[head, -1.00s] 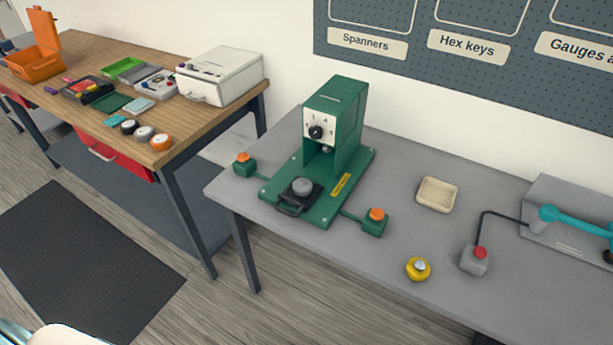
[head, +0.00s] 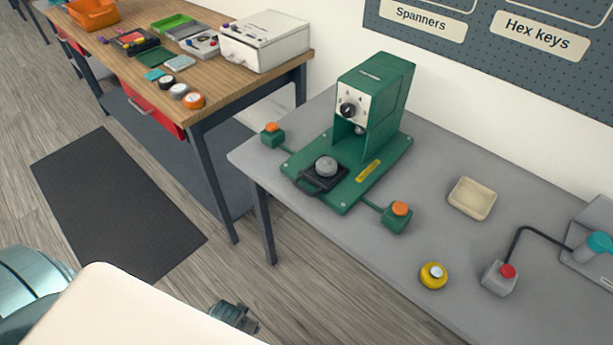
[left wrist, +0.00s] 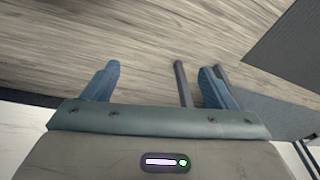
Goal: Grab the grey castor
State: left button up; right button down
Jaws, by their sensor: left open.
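A grey rounded piece (head: 326,166), which looks like the grey castor, sits on the black slide (head: 309,185) at the front of the green press (head: 375,95). The press stands on the grey bench. My left gripper shows partly in the head view (head: 235,317), low over the floor, in front of the bench and well apart from the castor. In the left wrist view my left gripper (left wrist: 160,84) is open and empty, with floor beyond its fingers. My right gripper is in neither view.
Orange-topped green button boxes (head: 397,217) flank the press. The wooden bench (head: 235,92) at left holds several parts, including black, pale and orange round pieces.

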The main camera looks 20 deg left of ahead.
aim_at(326, 165)
pick_arm(q)
jog(key=w+d+r+t+b, duration=0.15)
jog(key=w+r, duration=0.35)
jog(key=r, duration=0.5)
jog(key=w+d+r+t+b, duration=0.1)
jog(key=w+d+r+t, duration=0.2)
jog(key=r, duration=0.8)
jog(key=w+d+r+t, duration=0.2)
jog(key=w+r, duration=0.2)
jog(key=w, duration=0.4)
jog(key=w+d+r+t+h, duration=0.1)
jog(key=w+r+t, duration=0.1)
jog(key=w+r, duration=0.3)
jog(key=w+d+r+t+h, duration=0.1)
jog(key=w+r, duration=0.3)
jog(key=w, duration=0.8)
jog(key=shift+w+d+r+t+p, duration=0.15)
jog(key=shift+d+t+p, duration=0.05)
jog(key=shift+d+t, duration=0.2)
jog(key=shift+w+d+r+t+p, duration=0.1)
jog(key=shift+d+r+t+p, duration=0.1)
jog(key=shift+d+t, duration=0.2)
jog(key=x, duration=0.2)
jog(key=p+x, duration=0.1)
jog(key=x, duration=0.2)
jog(key=shift+w+a+f, duration=0.1)
jog(key=shift+a, duration=0.1)
jog(key=shift+w+f, duration=0.15)
jog(key=c, duration=1.2)
